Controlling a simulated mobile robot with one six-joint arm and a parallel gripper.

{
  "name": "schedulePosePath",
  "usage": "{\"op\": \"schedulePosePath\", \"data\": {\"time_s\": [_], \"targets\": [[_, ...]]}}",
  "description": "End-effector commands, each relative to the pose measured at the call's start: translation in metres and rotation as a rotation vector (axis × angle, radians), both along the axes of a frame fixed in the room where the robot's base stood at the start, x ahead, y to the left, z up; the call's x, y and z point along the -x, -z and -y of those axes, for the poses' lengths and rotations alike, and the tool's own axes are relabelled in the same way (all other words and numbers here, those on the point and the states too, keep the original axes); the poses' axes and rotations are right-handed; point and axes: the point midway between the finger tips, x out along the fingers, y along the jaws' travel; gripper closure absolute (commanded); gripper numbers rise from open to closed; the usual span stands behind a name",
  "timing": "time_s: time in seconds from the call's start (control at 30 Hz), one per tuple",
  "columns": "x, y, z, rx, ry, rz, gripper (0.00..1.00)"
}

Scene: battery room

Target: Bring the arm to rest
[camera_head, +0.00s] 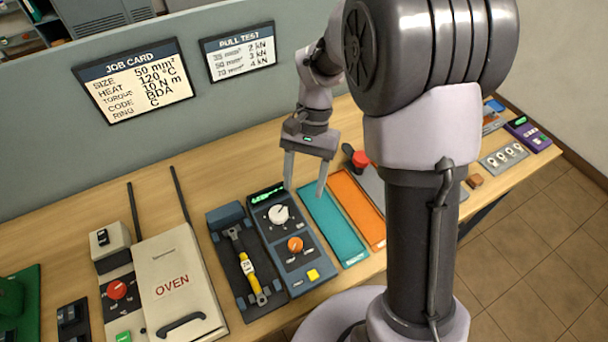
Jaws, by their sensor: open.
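My gripper (306,190) hangs from the arm with its two fingers pointing down and spread apart. It is open, and nothing shows between the fingers. It appears above the bench, over the area between the blue-grey device with the white dial (278,214) and the teal mat (331,226). The height of the fingertips above the bench is hard to tell. My arm rises at the right and hides part of the bench behind it.
The wooden bench (158,190) carries an oven (180,285), a clamp fixture holding a yellow piece (247,268), an orange mat (358,208) and a red knob (360,160). A purple device (528,133) stands far right. A partition with a job card (133,80) stands behind.

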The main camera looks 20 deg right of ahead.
Motion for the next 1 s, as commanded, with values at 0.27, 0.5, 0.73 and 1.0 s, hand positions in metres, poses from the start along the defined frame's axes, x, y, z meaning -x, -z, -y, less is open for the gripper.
{"op": "schedulePosePath", "data": {"time_s": [0.27, 0.5, 0.73, 1.0], "targets": [[0.000, 0.000, 0.000, 0.000, 0.000, 0.000, 0.45], [0.005, -0.011, -0.001, 0.001, -0.007, 0.056, 0.45], [0.072, -0.060, -0.007, 0.021, -0.064, 0.474, 0.45], [0.139, -0.058, -0.009, 0.049, -0.102, 0.844, 0.45]]}}
